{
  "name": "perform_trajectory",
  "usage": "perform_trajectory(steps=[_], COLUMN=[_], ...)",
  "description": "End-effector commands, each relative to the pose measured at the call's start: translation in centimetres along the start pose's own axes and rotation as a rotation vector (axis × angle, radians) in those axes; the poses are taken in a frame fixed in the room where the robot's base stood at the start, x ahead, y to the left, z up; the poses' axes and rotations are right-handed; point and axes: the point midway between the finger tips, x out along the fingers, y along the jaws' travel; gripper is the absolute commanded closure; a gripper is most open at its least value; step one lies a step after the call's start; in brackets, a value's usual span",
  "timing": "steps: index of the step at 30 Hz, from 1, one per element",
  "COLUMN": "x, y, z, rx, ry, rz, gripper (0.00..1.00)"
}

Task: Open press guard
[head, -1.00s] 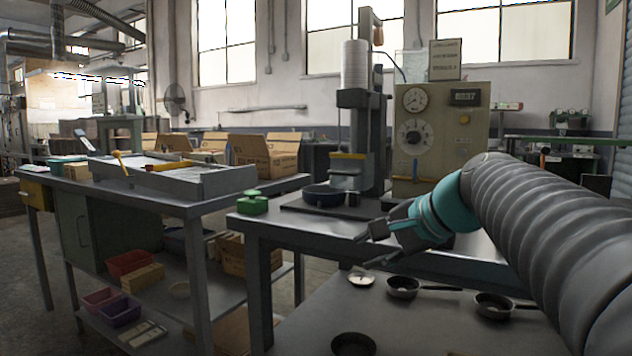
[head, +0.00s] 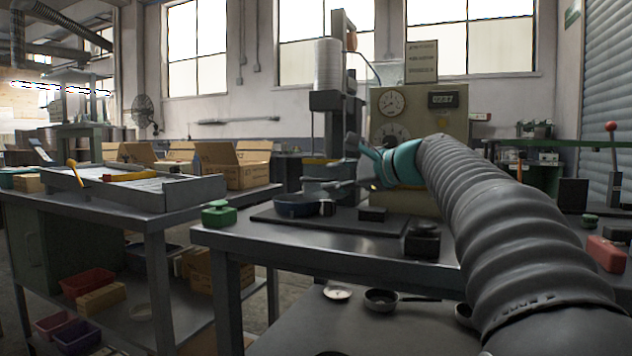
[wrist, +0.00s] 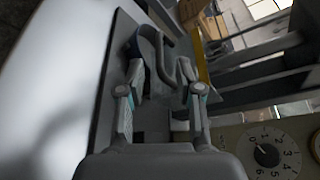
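The press (head: 340,100) stands at the back of the near bench, with a white cylinder and dark column. Its guard (head: 318,172) shows as a pale panel below a yellow-edged bar, partly hidden by my gripper. A yellow strip (wrist: 203,66) also shows in the wrist view. My gripper (head: 343,168) is in front of the press at guard height, fingers one above the other. In the wrist view my gripper (wrist: 160,85) is open, with a gap between its fingers. A curved grey bar (wrist: 164,62) lies beyond that gap; I cannot tell whether it touches a finger.
A blue-black pan (head: 297,205) sits on the dark press base. The control panel (head: 440,125) stands right of the press. Small pans (head: 381,299) lie on the lower surface in front.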

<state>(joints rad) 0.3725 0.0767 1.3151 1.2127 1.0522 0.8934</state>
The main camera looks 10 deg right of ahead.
Motion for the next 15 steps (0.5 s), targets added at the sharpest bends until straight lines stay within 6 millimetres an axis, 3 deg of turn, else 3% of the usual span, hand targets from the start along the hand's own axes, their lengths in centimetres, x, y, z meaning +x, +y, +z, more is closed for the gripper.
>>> perform_trajectory(steps=[7, 15], x=[4.0, 5.7], y=[0.1, 0.0], z=[0.0, 0.0], rx=[-0.001, -0.001], ry=[-0.001, 0.0], rz=[0.003, 0.001], gripper=[0.65, 0.65])
